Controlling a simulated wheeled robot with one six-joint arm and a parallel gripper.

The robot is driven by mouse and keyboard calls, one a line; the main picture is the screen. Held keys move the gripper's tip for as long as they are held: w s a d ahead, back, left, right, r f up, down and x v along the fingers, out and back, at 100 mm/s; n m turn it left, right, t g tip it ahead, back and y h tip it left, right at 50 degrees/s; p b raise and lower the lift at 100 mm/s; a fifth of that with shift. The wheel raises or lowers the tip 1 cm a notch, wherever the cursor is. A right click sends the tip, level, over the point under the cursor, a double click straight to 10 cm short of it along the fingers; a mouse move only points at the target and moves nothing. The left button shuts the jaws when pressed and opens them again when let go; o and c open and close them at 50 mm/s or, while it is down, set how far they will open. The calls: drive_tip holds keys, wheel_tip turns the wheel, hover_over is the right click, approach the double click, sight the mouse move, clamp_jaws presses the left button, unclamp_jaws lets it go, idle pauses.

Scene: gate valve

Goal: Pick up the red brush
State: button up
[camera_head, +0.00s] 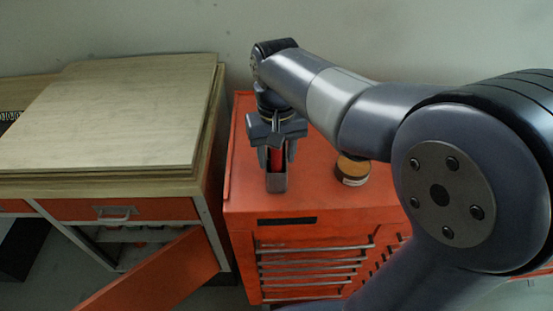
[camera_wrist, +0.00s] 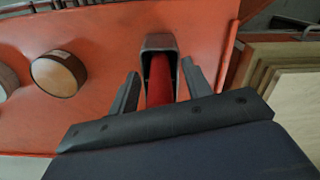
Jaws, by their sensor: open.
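The red brush (camera_wrist: 160,80) stands in a grey metal holder (camera_wrist: 159,42) on top of the red tool cabinet. In the head view the red brush (camera_head: 277,159) shows below my gripper, with the holder (camera_head: 276,183) under it. My gripper (camera_head: 276,150) is open, and its fingers are on either side of the brush. In the wrist view my gripper (camera_wrist: 160,83) has one finger left and one finger right of the brush, with small gaps visible. The lower part of the brush is hidden by the holder and the gripper body.
A round brown tin (camera_head: 352,169) sits on the red cabinet (camera_head: 315,203) to the right of the holder. A workbench with a wooden board (camera_head: 115,115) stands at the left. Its red door (camera_head: 155,275) hangs open. A grey wall is behind.

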drive_tip(key=shift+c, duration=0.6)
clamp_jaws()
wheel_tip(320, 180, up, 10)
drive_tip(key=shift+r, duration=0.1)
